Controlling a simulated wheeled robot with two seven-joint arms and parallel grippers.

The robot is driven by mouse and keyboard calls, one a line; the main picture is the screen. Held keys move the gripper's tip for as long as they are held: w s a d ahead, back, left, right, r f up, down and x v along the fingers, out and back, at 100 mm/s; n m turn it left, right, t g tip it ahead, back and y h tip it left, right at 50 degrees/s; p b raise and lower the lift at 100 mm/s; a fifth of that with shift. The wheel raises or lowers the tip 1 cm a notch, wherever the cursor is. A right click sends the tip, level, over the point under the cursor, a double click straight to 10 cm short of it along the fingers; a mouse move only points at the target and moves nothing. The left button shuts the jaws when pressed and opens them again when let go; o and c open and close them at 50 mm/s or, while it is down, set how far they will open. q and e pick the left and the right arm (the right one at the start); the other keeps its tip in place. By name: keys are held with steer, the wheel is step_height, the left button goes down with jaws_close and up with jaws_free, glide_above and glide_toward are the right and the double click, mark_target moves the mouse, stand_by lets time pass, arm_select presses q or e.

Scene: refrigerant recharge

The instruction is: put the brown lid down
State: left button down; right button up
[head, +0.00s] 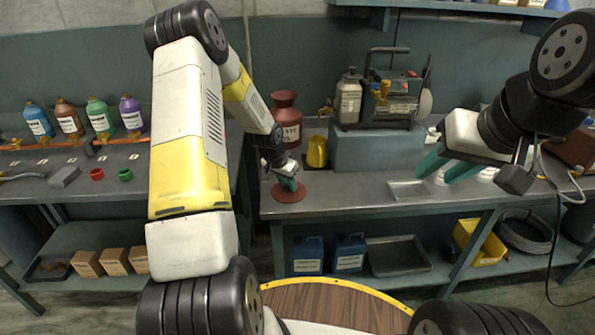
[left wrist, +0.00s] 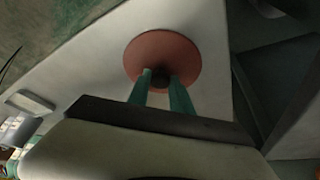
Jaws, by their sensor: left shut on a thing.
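The brown lid (head: 289,193) is a flat reddish-brown disc at the front left of the right-hand bench, at or just above its top; I cannot tell if it touches. In the left wrist view the lid (left wrist: 190,56) shows as a round disc with a dark knob (left wrist: 160,79) at its middle. My left gripper (head: 288,183) is shut on the lid's knob from above, its green fingers (left wrist: 162,90) on either side of it. My right gripper (head: 447,172) hangs over the right part of the bench with its green fingers apart, holding nothing that I see.
A red-brown canister (head: 286,118) and a yellow jug (head: 317,151) stand behind the lid. A machine (head: 390,100) sits on a blue-grey block (head: 375,150). A shallow tray (head: 408,192) lies to the right. The bench (head: 345,195) between lid and tray is clear.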

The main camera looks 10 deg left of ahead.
arm_select(q)
steer(key=shift+f, duration=0.1)
steer(key=c, duration=1.1)
jaws_free()
steer(key=shift+c, duration=0.2)
steer(key=s+r+n+y, duration=0.1)
steer(key=s+r, duration=0.5)
steer(key=r, duration=0.5)
steer(key=s+r, duration=0.5)
steer(key=r, duration=0.6)
steer(key=s+d+r+n, duration=0.1)
steer(key=s+r, duration=0.2)
steer(key=s, duration=0.4)
steer(key=s+d+r+n+t+h, duration=0.1)
steer(key=s+d+r, duration=0.1)
steer(key=s+r, duration=0.2)
steer(key=s+d+r+n+t, duration=0.1)
steer(key=s+r, duration=0.3)
steer(key=s, duration=0.6)
steer(key=shift+s+d, duration=0.35)
steer(key=shift+d, duration=0.1)
